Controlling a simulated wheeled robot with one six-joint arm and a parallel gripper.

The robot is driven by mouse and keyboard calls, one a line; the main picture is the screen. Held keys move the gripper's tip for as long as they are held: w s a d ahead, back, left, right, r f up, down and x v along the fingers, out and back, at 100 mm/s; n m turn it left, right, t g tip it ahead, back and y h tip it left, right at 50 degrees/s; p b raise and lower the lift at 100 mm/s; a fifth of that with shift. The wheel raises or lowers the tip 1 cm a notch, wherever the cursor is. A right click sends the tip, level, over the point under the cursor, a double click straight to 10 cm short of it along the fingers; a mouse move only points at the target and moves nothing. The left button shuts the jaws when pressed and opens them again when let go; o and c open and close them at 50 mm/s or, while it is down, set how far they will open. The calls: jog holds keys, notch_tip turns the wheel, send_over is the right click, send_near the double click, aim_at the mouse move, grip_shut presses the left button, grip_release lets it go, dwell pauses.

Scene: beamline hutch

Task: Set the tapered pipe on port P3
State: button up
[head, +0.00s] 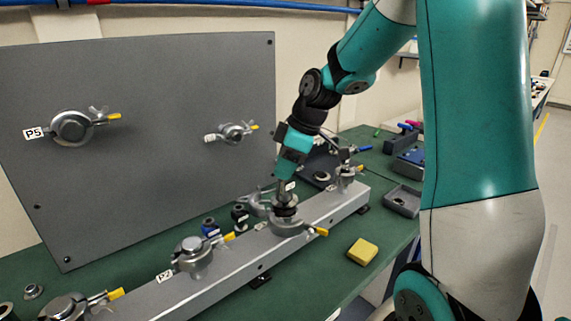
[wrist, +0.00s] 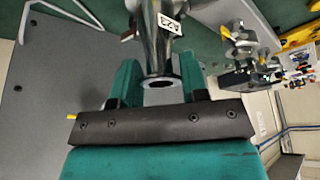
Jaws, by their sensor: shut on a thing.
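My gripper (head: 287,182) is shut on the tapered pipe (head: 285,199), a metal piece with a white tag, and holds it upright over a port on the grey rail. In the wrist view, the pipe (wrist: 157,45) sits between the green fingers of my gripper (wrist: 158,82); its tag appears to read A23 and its open end faces the camera. The port with a yellow-handled clamp (head: 288,226) is directly below the pipe, third from the left along the rail. Its own label is not readable. I cannot tell whether the pipe touches the port.
The grey rail (head: 230,281) also carries the P2 port (head: 194,257) and a port (head: 346,174) farther back. A grey panel (head: 150,170) with P5 (head: 72,127) stands behind. A yellow block (head: 362,251) and a grey tray (head: 402,201) lie right of the rail.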

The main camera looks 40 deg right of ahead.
jog(key=shift+f+b, duration=0.5)
jog(key=shift+f, duration=0.1)
dwell(1.5)
jog(key=o, duration=1.1)
jog(key=p+v, duration=0.1)
jog(key=v, duration=1.6)
jog(key=shift+r, duration=0.15)
jog(key=shift+s+d, duration=0.1)
